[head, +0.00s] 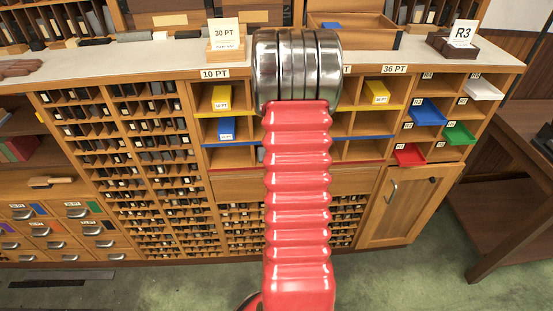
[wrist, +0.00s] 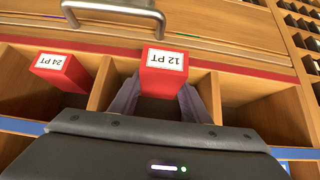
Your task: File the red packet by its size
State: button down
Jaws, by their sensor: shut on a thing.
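My gripper (wrist: 158,88) is shut on a red packet (wrist: 164,78), one finger on each side. Its white label reads 12 PT, upside down in the wrist view. The packet is at the mouth of a compartment in the row with the red strip (wrist: 230,68); how deep it sits I cannot tell. A second red packet (wrist: 62,72), labelled 24 PT, is in the compartment to the left in the wrist view. The compartment to the right (wrist: 265,115) looks empty. In the head view my arm hides the gripper, the held packet and the middle columns.
In the head view, yellow packets (head: 221,97) (head: 377,92) and a blue packet (head: 227,129) lie in the upper rows. Header plates read 10 PT (head: 215,73) and 36 PT (head: 395,69). A 30 PT card (head: 225,33) stands on the counter. A drawer handle (wrist: 115,12) is close by.

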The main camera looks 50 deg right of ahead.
jog(key=shift+w+d+r, duration=0.1)
jog(key=shift+w+d, duration=1.25)
jog(key=shift+d, duration=0.2)
dwell(0.9)
jog(key=c, duration=0.9)
grip_release()
jog(key=shift+r, duration=0.15)
jog(key=v, duration=1.1)
jog(key=shift+s+a+r, duration=0.65)
jog(key=shift+s+a, duration=0.05)
jog(key=shift+a, duration=0.05)
